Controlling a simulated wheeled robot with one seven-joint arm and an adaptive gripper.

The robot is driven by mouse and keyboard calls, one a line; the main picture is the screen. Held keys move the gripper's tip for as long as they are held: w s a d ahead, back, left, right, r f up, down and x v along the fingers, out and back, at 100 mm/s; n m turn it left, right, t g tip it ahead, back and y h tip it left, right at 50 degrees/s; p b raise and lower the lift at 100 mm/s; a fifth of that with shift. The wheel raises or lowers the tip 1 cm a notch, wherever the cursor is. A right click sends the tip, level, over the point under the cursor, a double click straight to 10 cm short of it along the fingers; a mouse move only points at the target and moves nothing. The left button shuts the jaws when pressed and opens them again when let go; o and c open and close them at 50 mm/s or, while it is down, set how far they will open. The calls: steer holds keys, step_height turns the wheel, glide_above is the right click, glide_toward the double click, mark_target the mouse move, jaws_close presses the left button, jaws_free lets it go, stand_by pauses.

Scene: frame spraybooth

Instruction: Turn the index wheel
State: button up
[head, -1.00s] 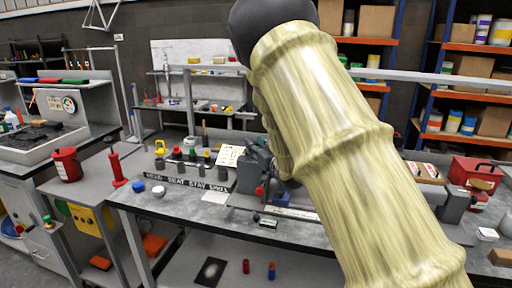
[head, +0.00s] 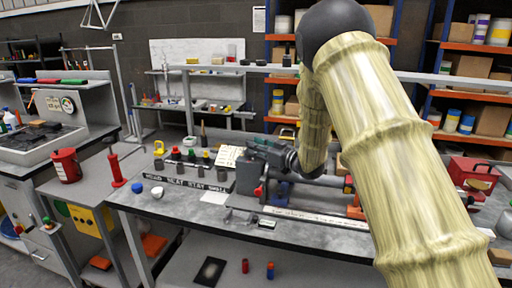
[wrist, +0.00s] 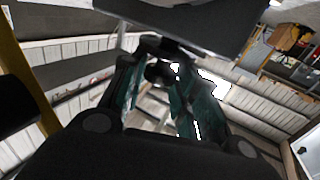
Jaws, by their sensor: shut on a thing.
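My gripper (head: 256,148) is at the left end of the grey bench fixture (head: 250,181), with my wrist coming in from the right. In the wrist view, my gripper (wrist: 155,90) has dark fingers with teal inner sides. They are shut on a dark rounded part (wrist: 160,73), which I take to be part of the index wheel. Most of the wheel is hidden by my fingers and wrist, and its angle cannot be read. A red knob (head: 258,190) shows low on the fixture's front.
A grey bar (head: 322,181) runs right from the fixture, partly behind my arm. Several small dark blocks stand behind a lettered strip (head: 185,182) on the left. A white cap (head: 157,192) lies near the bench's left edge. A red toolbox (head: 472,172) stands at right.

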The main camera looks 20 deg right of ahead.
steer(key=shift+w+d+r, duration=0.1)
steer(key=shift+w+r, duration=0.05)
steer(key=shift+r, duration=0.2)
steer(key=o, duration=1)
steer(key=shift+f, duration=0.15)
steer(key=shift+f, duration=0.15)
